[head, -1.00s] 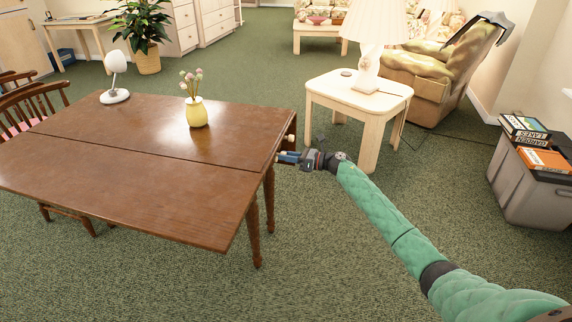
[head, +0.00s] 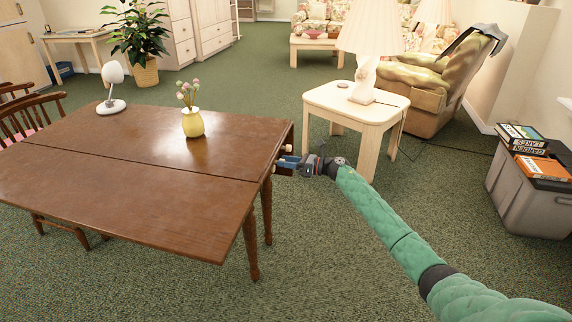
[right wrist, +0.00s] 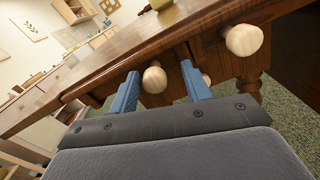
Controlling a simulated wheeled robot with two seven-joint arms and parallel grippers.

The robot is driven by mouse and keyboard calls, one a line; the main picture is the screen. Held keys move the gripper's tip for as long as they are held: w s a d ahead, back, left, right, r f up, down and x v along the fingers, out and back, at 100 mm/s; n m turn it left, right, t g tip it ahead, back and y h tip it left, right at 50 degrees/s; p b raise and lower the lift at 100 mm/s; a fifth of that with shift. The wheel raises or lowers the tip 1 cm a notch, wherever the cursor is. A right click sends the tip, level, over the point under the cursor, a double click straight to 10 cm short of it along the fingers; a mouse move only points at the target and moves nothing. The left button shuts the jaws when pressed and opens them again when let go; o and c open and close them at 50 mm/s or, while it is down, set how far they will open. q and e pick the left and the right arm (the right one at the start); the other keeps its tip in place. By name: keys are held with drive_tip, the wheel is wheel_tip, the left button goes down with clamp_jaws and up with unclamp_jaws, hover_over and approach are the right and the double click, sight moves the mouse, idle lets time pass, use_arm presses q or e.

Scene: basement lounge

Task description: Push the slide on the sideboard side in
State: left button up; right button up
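A brown wooden drop-leaf table (head: 120,185) stands at the left in the head view, with pale round knobs at its right end. In the right wrist view one knob (right wrist: 154,79) shows between my fingertips, and a larger knob (right wrist: 245,40) lies to the right. Another knob (right wrist: 206,79) is partly hidden behind the right finger. My right gripper (head: 288,162) is at the table's right end. Its blue fingers (right wrist: 160,86) are apart. I cannot tell whether they touch a knob, nor which knob belongs to the sideboard-side slide. My left gripper is not in view.
A yellow vase (head: 193,123) and a white lamp (head: 112,90) stand on the table. A pale side table (head: 350,108) with a lamp is just beyond my right gripper. A grey bin (head: 525,195) with books is at the right. Green carpet is free in front.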

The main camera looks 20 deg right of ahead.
drive_tip(key=shift+s+a+f, duration=0.1)
drive_tip(key=shift+a, duration=0.05)
drive_tip(key=v, duration=0.7)
drive_tip(key=shift+s+d+b, duration=0.2)
drive_tip(key=shift+d+b, duration=0.15)
